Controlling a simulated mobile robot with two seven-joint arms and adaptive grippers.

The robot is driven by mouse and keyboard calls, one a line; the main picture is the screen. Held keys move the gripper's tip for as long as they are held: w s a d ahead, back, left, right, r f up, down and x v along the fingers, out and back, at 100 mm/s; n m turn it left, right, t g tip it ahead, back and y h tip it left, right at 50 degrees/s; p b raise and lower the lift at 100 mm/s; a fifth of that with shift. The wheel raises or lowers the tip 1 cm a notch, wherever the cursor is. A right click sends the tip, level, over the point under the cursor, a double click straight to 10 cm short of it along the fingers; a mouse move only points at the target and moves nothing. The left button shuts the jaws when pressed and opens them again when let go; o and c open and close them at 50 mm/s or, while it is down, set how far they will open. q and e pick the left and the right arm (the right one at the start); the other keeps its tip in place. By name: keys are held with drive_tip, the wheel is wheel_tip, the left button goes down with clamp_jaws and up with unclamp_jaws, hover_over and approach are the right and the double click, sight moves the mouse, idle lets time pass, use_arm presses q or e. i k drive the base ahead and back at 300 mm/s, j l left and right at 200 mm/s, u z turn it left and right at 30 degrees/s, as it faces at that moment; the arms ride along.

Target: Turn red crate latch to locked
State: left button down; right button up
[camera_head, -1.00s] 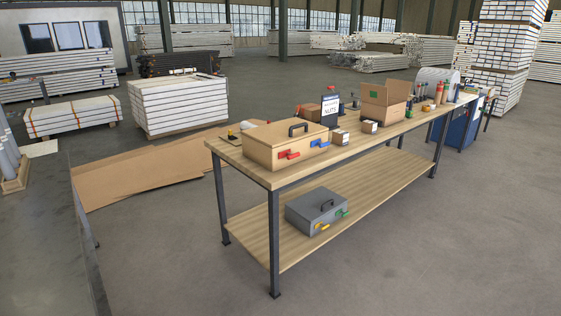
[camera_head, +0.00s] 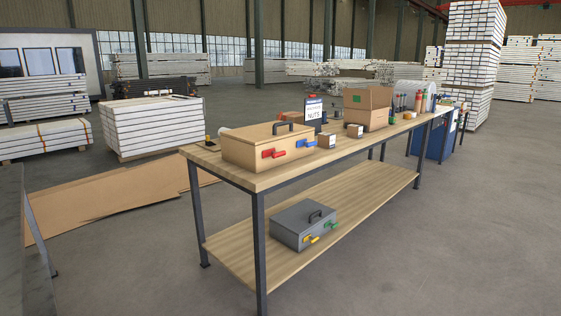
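A tan crate (camera_head: 240,150) with a dark top handle stands on the near end of the wooden workbench (camera_head: 290,174). Its front carries a red latch (camera_head: 273,153) on the left and a blue latch (camera_head: 305,144) on the right. Both latch handles appear to lie roughly sideways; I cannot tell their lock state. A grey crate (camera_head: 290,229) with a yellow latch (camera_head: 312,239) and a green latch (camera_head: 331,225) sits on the lower shelf. Neither of my grippers is in view.
A grey edge (camera_head: 12,240) stands at the left. The floor in front right is clear.

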sight(268, 153)
drive_tip(key=i+l+u, duration=0.65)
drive_tip(key=l, duration=0.2)
